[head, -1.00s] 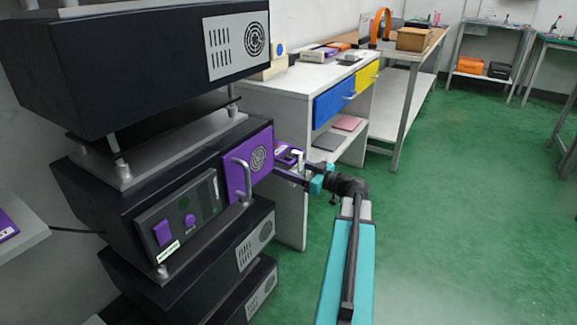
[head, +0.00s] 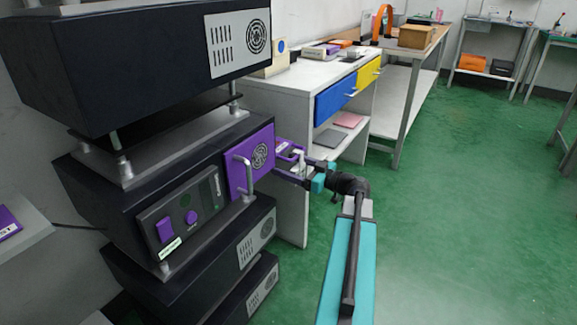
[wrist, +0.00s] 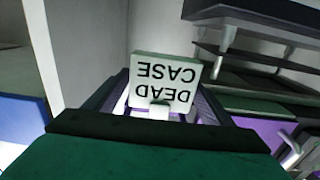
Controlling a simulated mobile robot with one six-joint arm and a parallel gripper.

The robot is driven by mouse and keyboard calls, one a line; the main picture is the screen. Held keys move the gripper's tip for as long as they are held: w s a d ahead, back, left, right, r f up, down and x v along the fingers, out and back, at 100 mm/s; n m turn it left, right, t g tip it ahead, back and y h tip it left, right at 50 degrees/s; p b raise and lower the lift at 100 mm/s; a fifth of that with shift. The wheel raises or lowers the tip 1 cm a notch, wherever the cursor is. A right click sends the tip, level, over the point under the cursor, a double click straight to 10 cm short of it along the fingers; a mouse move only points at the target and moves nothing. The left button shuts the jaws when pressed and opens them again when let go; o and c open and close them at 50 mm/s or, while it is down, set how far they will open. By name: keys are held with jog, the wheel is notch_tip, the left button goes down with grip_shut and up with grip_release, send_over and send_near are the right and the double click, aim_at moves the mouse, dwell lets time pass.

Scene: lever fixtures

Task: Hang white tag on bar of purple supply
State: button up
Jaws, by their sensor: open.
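The purple supply (head: 190,217) sits in the rack at the left in the head view. Its grey bar (head: 243,178) stands upright on its purple front panel (head: 258,158). In the wrist view part of the bar (wrist: 290,152) shows at the lower right. The white tag (wrist: 163,78), reading DEAD CASE upside down, stands between the fingers of my gripper (wrist: 158,108). My gripper (head: 290,164) is open, to the right of the bar and apart from it. The tag looks small in the head view, and whether a finger touches it cannot be told.
A purple piece (head: 287,149) shows just behind my gripper. A white cabinet (head: 292,85) with a blue drawer (head: 335,97) and a yellow drawer (head: 369,74) stands behind it. Other dark units lie above and below the supply. The green floor (head: 460,190) is open at the right.

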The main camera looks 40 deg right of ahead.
jog(key=p+v, duration=0.4)
jog(key=v, duration=0.9)
jog(key=shift+s, duration=0.35)
jog(key=shift+s, duration=0.1)
